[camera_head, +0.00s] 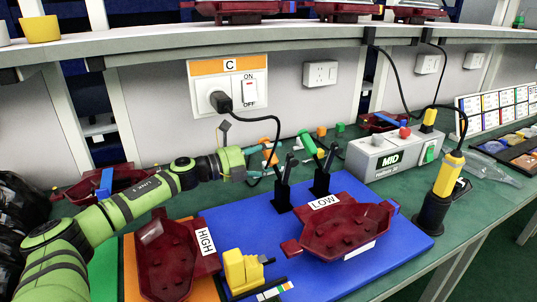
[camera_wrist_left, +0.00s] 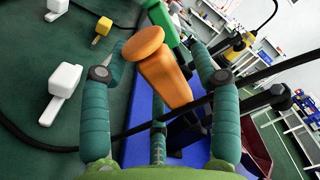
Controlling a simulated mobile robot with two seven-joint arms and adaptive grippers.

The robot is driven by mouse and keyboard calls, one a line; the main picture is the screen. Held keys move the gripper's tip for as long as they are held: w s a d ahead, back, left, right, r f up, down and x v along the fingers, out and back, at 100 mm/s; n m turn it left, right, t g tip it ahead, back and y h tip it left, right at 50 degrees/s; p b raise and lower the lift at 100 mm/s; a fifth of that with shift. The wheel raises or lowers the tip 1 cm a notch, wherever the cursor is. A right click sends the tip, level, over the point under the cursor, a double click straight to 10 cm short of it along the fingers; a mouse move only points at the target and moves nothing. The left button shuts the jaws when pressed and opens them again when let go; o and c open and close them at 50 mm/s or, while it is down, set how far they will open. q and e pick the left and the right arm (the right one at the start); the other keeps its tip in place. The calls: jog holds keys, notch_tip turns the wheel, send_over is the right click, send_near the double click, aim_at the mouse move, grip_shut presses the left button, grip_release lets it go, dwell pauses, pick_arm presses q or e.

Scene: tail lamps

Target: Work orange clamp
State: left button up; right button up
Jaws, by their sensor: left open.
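An orange two-part piece, likely the orange clamp's handle (camera_wrist_left: 165,80), lies between the spread teal fingers of my left gripper (camera_wrist_left: 157,60) in the left wrist view. The fingers stand open on both sides of it, with no clear contact. In the head view my left gripper (camera_head: 258,162) is at the back-left edge of the blue board, and a bit of orange (camera_head: 269,154) shows at its fingertips. A black clamp base (camera_head: 283,190) stands just right of it. A second black clamp (camera_head: 322,178) has a green handle (camera_head: 308,144). My right gripper is out of view.
A dark red lamp (camera_head: 345,228) marked LOW lies on the blue board (camera_head: 395,255). Another marked HIGH (camera_head: 165,260) lies on an orange board. A black cable hangs close to the gripper.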

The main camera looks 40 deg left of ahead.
aim_at(264, 152)
pick_arm(q)
jog(key=shift+c, duration=0.4)
grip_shut()
jog(key=m, duration=0.1)
jog(key=r+m+b, duration=0.1)
jog(key=shift+s+d+m, duration=0.2)
jog(key=shift+d+m, duration=0.1)
jog(key=shift+d, duration=0.05)
jog(key=shift+s+d+r+m+b, duration=0.1)
jog(key=shift+d+r+m+b, duration=0.1)
jog(key=shift+r+m, duration=0.2)
jog(key=shift+s+d+r+m+b, duration=0.15)
jog(key=shift+r+m, duration=0.1)
jog(key=shift+m, duration=0.25)
jog(key=shift+o, duration=0.4)
grip_release()
jog(key=shift+w, duration=0.1)
jog(key=shift+a+f, duration=0.1)
jog(key=shift+v, duration=0.95)
jog(key=v, duration=1)
